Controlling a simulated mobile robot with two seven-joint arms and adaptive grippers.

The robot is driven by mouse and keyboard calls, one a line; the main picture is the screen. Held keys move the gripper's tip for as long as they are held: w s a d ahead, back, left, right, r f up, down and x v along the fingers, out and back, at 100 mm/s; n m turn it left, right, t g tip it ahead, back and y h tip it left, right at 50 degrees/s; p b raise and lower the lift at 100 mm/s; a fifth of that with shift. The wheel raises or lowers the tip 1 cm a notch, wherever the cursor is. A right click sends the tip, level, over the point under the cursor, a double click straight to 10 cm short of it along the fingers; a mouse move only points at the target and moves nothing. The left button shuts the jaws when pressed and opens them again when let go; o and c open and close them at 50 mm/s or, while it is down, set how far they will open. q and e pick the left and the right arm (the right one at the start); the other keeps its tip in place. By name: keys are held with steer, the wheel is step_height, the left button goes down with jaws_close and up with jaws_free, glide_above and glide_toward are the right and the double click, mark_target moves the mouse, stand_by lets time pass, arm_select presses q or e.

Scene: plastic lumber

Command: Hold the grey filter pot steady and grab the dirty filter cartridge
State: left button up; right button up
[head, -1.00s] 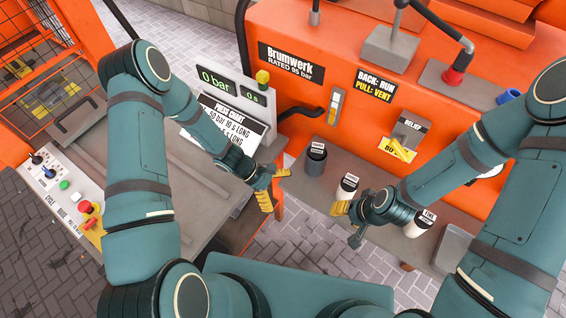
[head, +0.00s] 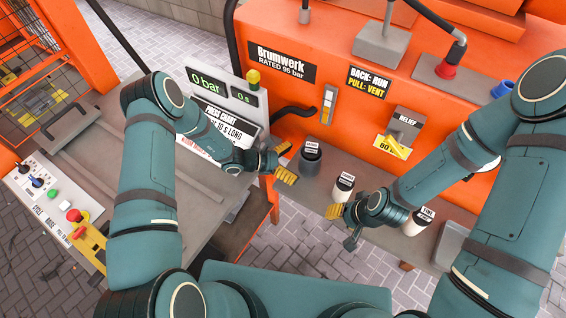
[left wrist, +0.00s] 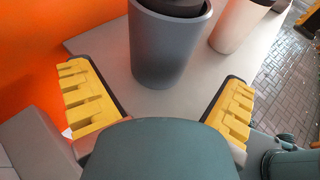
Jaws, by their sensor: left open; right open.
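The grey filter pot (head: 310,160) stands upright on the grey shelf in front of the orange machine. In the left wrist view the pot (left wrist: 168,45) stands ahead of my left gripper, with a dark piece in its top. My left gripper (head: 287,163) is open; its yellow fingers (left wrist: 158,100) point toward the pot and are still apart from it. My right gripper (head: 343,228) is open near a white container (head: 343,186) with a dark top. I cannot tell which piece is the dirty cartridge; small labels are unreadable.
The shelf (head: 380,176) also bears another white container (head: 418,222) and a grey bin (head: 452,243) to the right. A press panel (head: 215,95) and a control box with buttons (head: 55,205) are on the left. The relief lever (head: 400,140) is above the shelf.

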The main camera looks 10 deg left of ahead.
mark_target(302, 164)
arm_select(q)
steer(key=b+x, duration=0.1)
steer(key=x, duration=0.2)
steer(key=shift+f+b, duration=0.15)
steer(key=shift+b, duration=0.15)
steer(key=shift+w+d+f, duration=0.1)
steer(key=shift+w+d, duration=0.15)
steer(key=shift+d, duration=0.45)
